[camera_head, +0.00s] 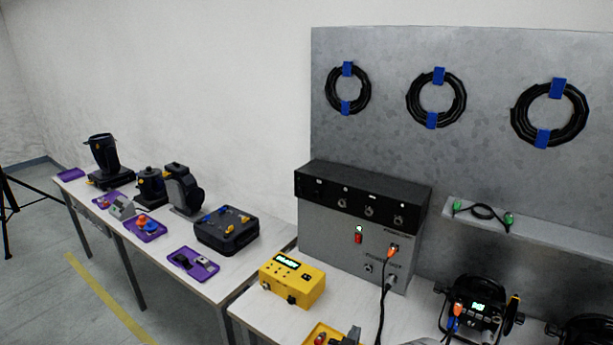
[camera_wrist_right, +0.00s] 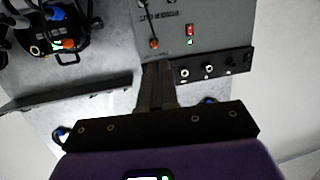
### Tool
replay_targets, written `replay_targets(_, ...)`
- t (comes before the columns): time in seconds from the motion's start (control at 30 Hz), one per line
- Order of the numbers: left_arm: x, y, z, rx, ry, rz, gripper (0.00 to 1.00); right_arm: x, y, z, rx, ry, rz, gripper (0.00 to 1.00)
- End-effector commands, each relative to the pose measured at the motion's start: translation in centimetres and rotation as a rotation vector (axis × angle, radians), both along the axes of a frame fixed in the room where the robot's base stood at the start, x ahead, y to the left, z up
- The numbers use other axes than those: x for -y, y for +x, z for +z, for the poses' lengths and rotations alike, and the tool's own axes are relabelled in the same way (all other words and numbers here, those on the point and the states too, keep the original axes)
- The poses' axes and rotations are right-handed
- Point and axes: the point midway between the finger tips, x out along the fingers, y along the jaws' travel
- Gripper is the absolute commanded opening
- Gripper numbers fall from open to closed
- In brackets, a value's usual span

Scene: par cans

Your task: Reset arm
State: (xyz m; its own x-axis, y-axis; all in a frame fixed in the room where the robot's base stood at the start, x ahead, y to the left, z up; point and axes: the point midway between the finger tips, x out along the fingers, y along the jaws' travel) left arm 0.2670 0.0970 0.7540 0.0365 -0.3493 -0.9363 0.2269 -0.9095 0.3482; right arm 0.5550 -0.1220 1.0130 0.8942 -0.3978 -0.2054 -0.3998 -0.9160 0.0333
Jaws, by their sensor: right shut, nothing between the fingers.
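My right gripper (camera_wrist_right: 157,80) shows in the right wrist view, its two dark fingers together and holding nothing. Behind the fingertips in that view are the grey control box (camera_wrist_right: 170,35) with its red switch and its black panel (camera_wrist_right: 215,65). The fingers look clear of the box, though the gap is hard to judge. In the head view, a dark grey shape at the bottom edge may be part of this gripper; I cannot tell. My left gripper is in neither view.
In the head view the control box (camera_head: 340,235) stands on the right table, beside a yellow tester (camera_head: 292,279). A par can (camera_head: 478,308) is to its right. Cable coils (camera_head: 437,97) hang on the metal panel. The left table holds purple trays (camera_head: 193,265) and a black case (camera_head: 227,232).

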Motion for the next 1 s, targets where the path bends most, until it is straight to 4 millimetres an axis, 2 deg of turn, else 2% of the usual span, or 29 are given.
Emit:
replay_targets(0.03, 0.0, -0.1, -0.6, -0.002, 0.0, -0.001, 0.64, 0.4, -0.3, -2.5, -0.05, 0.02, 0.021, 0.0)
replay_targets(0.17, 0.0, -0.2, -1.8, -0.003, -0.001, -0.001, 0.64, 0.9, -1.9, -9.3, -0.207, 0.1, 0.092, 0.0)
replay_targets(0.27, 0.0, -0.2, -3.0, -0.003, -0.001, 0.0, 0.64, 1.2, -4.6, -15.9, -0.375, 0.193, 0.152, 0.0)
replay_targets(0.3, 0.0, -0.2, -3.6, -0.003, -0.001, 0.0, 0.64, 1.2, -6.2, -18.6, -0.451, 0.239, 0.176, 0.0)
replay_targets(0.37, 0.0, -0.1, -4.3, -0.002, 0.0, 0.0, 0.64, 1.0, -8.9, -22.4, -0.569, 0.312, 0.209, 0.0)
replay_targets(0.4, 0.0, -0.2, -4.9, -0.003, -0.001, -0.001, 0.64, 0.8, -11.0, -24.7, -0.65, 0.364, 0.23, 0.0)
replay_targets(0.47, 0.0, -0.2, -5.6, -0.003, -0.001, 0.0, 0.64, 0.4, -14.2, -27.7, -0.765, 0.442, 0.258, 0.0)
replay_targets(0.5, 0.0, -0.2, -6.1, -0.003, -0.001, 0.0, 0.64, 0.0, -16.5, -29.3, -0.841, 0.493, 0.275, 0.0)
replay_targets(0.6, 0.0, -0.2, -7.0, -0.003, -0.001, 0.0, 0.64, -0.9, -21.7, -32.1, -1.007, 0.608, 0.31, 0.0)
replay_targets(0.73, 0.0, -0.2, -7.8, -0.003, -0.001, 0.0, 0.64, -2.0, -26.6, -33.7, -1.158, 0.713, 0.346, 0.0)
replay_targets(0.83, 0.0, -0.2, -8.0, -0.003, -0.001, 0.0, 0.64, -2.4, -28.5, -33.9, -1.217, 0.754, 0.36, 0.0)
replay_targets(1.0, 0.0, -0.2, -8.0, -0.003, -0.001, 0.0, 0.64, -2.5, -28.9, -33.9, -1.23, 0.762, 0.364, 0.0)
